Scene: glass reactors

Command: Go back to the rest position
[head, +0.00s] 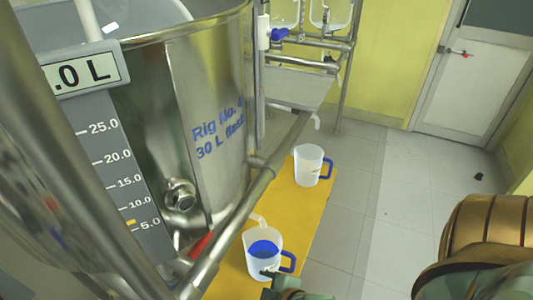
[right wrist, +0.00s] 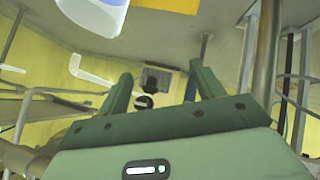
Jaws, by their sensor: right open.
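My right gripper (right wrist: 163,82) shows in the right wrist view with its two green fingers apart and nothing between them. In the head view my right arm comes in at the lower right, and a green part of it shows at the bottom edge beside a jug (head: 263,256). This clear jug with a blue handle holds blue liquid and stands upright on the yellow platform. Part of a pale vessel with blue in it (right wrist: 95,12) shows above and left of the fingers in the right wrist view. My left gripper is not in view.
A second jug (head: 308,165) with a blue handle stands farther back on the yellow platform (head: 284,206). A large steel vessel (head: 218,110) and metal pipes fill the left. Grey tiled floor (head: 385,190) is open at the right, up to a white door (head: 457,85).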

